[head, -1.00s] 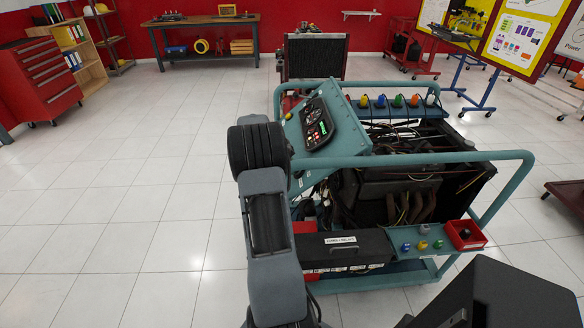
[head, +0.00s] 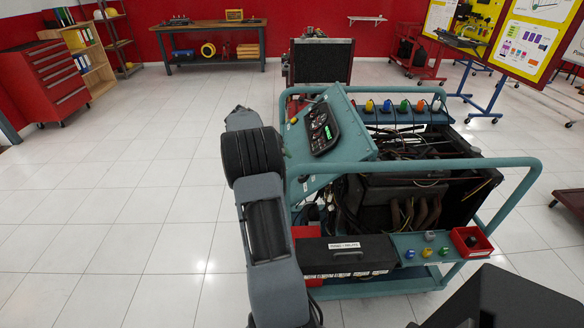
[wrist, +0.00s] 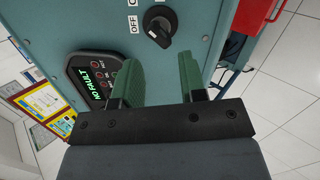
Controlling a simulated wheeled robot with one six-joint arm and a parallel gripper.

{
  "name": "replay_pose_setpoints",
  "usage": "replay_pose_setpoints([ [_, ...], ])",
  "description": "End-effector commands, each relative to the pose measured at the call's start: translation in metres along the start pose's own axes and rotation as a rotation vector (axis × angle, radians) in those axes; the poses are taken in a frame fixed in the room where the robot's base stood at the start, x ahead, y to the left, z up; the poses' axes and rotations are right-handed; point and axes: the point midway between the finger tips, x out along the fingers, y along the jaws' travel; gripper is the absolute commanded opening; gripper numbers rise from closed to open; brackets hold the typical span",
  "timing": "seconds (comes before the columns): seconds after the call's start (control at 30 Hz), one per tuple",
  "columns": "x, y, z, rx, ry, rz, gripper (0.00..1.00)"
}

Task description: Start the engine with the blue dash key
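The engine trainer (head: 440,162) is a teal wheeled frame with a sloped dash panel and a black gauge cluster (head: 321,127). A small blue piece (head: 409,254) sits on its front shelf beside other coloured pieces; another blue one (head: 387,106) is on the rear rail. I cannot tell which is the dash key. In the wrist view, a black rotary switch (wrist: 160,30) marked OFF is on the teal panel, beyond my fingertips. A display (wrist: 90,80) reads NO FAULT. My gripper (wrist: 158,62) is open, its green fingers apart with nothing between them; my arm hides it in the head view.
A black box (head: 345,256) and a red bin (head: 471,241) are at the trainer's front. Yellow, green, orange and white pieces line the rear rail. A red tool cabinet (head: 50,82) stands far left. The tiled floor left of the trainer is clear.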

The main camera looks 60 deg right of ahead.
Motion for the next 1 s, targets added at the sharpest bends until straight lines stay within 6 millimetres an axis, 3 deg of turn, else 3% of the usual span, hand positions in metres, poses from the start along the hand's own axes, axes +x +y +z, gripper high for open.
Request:
replay_pose_setpoints([
  [0.2,-0.039,-0.001,0.000,0.000,0.001,-0.002,0.38],
  [0.4,-0.058,0.000,0.000,-0.001,0.000,-0.001,0.38],
  [1.0,-0.063,0.000,0.000,0.000,-0.002,-0.001,0.38],
])
